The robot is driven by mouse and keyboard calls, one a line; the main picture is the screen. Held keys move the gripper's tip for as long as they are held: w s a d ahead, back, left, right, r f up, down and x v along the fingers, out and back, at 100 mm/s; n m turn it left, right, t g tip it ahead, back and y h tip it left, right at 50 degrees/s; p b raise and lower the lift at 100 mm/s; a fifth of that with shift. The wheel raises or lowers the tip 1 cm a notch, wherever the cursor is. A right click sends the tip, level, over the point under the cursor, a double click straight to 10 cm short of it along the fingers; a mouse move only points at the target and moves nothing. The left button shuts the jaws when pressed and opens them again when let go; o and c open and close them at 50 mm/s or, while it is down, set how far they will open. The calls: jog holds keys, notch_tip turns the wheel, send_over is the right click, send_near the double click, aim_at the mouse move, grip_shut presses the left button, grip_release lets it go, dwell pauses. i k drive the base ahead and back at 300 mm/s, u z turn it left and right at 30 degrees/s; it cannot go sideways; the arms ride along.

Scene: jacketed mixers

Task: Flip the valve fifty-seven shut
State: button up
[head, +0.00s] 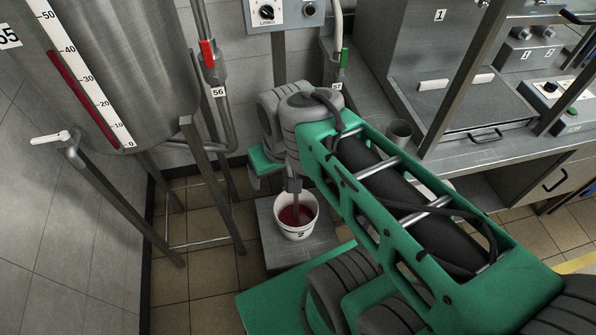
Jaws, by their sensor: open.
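The valve tagged 57 (337,86) is on a pale pipe behind my arm. Its green handle (344,58) stands upright, roughly in line with the pipe, and its lower body is partly hidden by my arm. My gripper (255,181) is only partly visible below my wrist, to the left of and lower than the valve. It is apart from the green handle, and nothing shows held in it. A white bucket (297,231) with red liquid stands on a low grey platform, under a grey spout (293,184).
Valve 56 (218,91) with a red handle (207,53) is on a pipe left of valve 57. A steel tank (150,60) on legs stands at the left. A control box (283,12) is above. A bench (480,150) with machines and a grey cup (399,132) is at the right.

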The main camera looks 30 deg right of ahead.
aim_at(344, 58)
jog(key=z, duration=0.3)
jog(key=k, duration=0.55)
jog(key=u, duration=1.3)
jog(key=i, duration=0.5)
jog(key=u, duration=0.05)
